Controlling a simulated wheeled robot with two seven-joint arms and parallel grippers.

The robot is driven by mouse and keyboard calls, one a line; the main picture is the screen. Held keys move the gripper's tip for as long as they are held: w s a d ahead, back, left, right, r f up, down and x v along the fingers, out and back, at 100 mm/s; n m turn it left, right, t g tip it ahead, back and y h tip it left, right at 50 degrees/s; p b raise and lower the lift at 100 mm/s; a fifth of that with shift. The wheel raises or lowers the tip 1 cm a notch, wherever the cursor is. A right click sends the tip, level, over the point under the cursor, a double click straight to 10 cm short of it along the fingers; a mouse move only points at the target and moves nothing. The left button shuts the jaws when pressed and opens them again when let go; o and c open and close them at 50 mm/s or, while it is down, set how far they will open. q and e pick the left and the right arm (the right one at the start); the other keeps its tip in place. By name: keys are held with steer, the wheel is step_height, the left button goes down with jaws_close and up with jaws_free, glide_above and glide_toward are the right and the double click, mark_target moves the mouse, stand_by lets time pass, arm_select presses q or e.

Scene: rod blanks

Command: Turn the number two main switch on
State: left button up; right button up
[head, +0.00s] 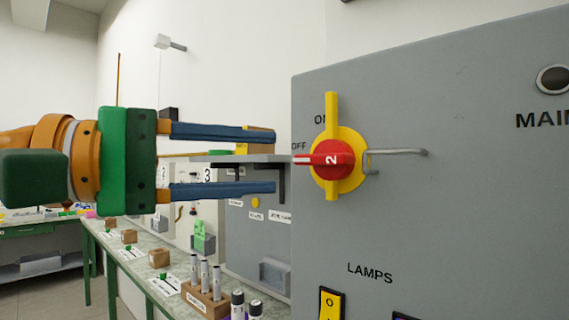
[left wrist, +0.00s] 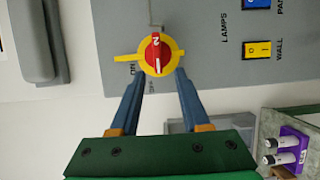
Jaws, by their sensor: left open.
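The number two main switch (head: 333,160) is on the grey panel (head: 440,220) in the head view. Its red handle, marked 2, lies level and points left at the OFF label. ON is printed above OFF, by the upright yellow bar. A bent metal rod (head: 400,152) sits just right of the handle. My left gripper (head: 275,161) is open and empty to the left of the switch, one finger above handle height and one below. In the left wrist view the switch (left wrist: 157,52) lies just beyond the open fingertips (left wrist: 160,73). My right gripper is not in view.
A yellow WALL rocker switch (left wrist: 257,50) and a blue rocker (left wrist: 257,4) are under LAMPS on the panel. A long bench (head: 140,262) with a wooden rack (head: 205,300) of rods runs below my left gripper. A grey shelf (head: 225,158) is behind the fingers.

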mark_target(311, 162)
arm_select(q)
steer(key=d, duration=0.1)
steer(key=w+d+p, duration=0.1)
steer(key=d, duration=0.3)
steer(key=shift+w+d+r, duration=0.15)
steer(key=shift+w+r, duration=0.05)
steer(key=shift+w, duration=0.05)
steer(key=shift+w+d+f, duration=0.1)
steer(key=shift+w+f, duration=0.05)
steer(key=shift+w, duration=0.25)
steer(key=shift+s, duration=0.2)
jaws_close()
stand_by(0.5)
